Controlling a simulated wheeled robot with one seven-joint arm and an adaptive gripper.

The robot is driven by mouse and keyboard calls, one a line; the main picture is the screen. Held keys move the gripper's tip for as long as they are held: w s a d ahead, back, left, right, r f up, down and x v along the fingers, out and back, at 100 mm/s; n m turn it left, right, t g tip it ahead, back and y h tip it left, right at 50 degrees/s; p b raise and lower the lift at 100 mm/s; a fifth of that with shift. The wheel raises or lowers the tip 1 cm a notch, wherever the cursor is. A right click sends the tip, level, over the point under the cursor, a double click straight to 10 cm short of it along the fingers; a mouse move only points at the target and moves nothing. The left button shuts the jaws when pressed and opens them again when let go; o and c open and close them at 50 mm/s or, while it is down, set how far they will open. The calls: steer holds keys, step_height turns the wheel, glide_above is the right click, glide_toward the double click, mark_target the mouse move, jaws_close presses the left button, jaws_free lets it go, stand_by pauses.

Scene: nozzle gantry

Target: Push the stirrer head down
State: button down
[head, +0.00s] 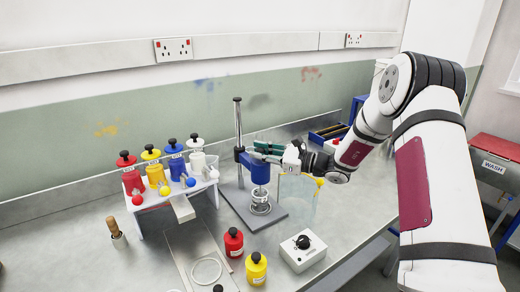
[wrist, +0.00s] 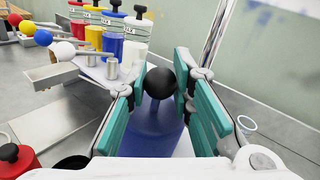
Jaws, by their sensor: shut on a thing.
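The stirrer head is a blue cylinder (head: 260,173) carried beside an upright post (head: 238,125) on a grey base plate (head: 285,215). A clear or metallic round vessel (head: 260,208) is under it on the plate. In the wrist view the blue head (wrist: 150,138) is below my fingers, with a black ball knob (wrist: 160,82) on a short stem on top. My gripper (wrist: 163,90), with green finger pads, is shut on the black knob. In the head view my gripper (head: 268,150) is right at the top of the stirrer head and hides the knob.
A white rack (head: 150,225) with red, yellow, blue and white bottles stands left. A red bottle (head: 234,242), a yellow bottle (head: 256,268) and a white box with a black dial (head: 303,250) stand in front. A clear panel (head: 300,200) is right of the stirrer.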

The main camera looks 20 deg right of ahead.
steer(key=shift+s+f, duration=0.1)
steer(key=shift+f, duration=0.25)
steer(key=c, duration=1.6)
jaws_free()
steer(key=shift+o, duration=1)
steer(key=shift+r, duration=0.1)
steer(key=v, duration=1.2)
